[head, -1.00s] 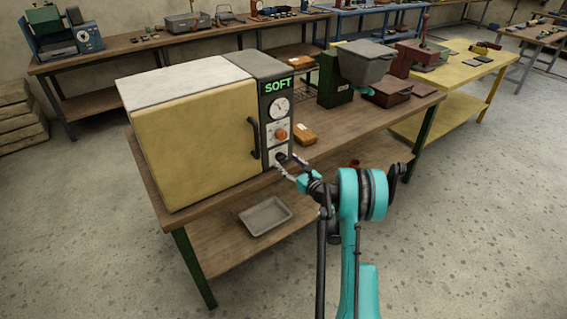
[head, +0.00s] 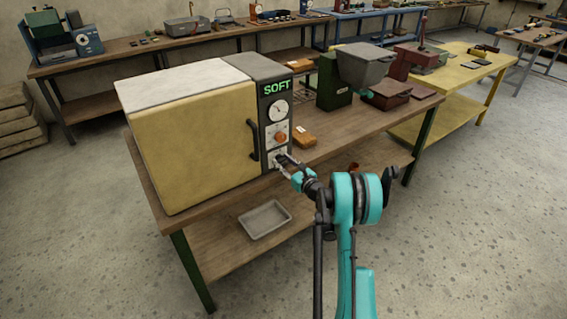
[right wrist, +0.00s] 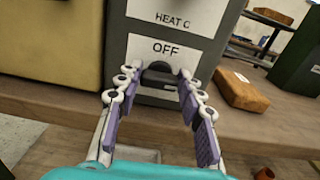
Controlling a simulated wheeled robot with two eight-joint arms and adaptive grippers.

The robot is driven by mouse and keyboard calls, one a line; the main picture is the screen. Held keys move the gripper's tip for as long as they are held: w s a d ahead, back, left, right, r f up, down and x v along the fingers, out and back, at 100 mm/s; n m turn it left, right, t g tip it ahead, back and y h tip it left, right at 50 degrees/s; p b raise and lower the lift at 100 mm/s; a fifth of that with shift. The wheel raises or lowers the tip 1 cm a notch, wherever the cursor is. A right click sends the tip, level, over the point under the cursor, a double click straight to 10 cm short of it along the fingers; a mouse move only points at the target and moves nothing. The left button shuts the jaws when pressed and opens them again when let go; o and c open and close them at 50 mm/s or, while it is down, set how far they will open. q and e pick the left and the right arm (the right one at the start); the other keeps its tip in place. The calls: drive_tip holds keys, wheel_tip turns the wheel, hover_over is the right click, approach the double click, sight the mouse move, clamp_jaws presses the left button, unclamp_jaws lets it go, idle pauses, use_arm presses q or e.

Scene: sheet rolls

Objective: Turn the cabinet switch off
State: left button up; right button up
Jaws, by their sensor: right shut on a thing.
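The cabinet (head: 190,145) is a yellow and white box with a dark grey control panel (head: 268,103) on its right side. The panel has a lit green "SOFT" sign, a dial gauge and an orange knob (head: 281,137). Low on the panel is a black switch knob (right wrist: 158,73), under a white label reading "OFF" in the right wrist view. My right gripper (head: 284,161) is at this switch; its fingers (right wrist: 156,78) are shut on the knob from both sides, hiding its edges. The knob's exact turn is hard to tell. My left gripper is out of view.
The cabinet stands on a wooden bench (head: 340,145). An orange-brown block (head: 304,137) lies just right of the panel, close to my gripper. A black door handle (head: 253,140) stands out left of the panel. A grey tray (head: 265,219) is on the lower shelf.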

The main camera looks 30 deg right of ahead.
drive_tip(key=shift+n, duration=0.3)
drive_tip(key=n, duration=0.8)
drive_tip(key=shift+a+f+n, duration=0.1)
drive_tip(key=shift+a+n, duration=0.05)
drive_tip(key=shift+n, duration=0.15)
drive_tip(key=n, duration=0.4)
drive_tip(key=shift+f+n, duration=0.1)
drive_tip(key=shift+n, duration=2)
drive_tip(key=o, duration=1.2)
drive_tip(key=shift+c, duration=0.2)
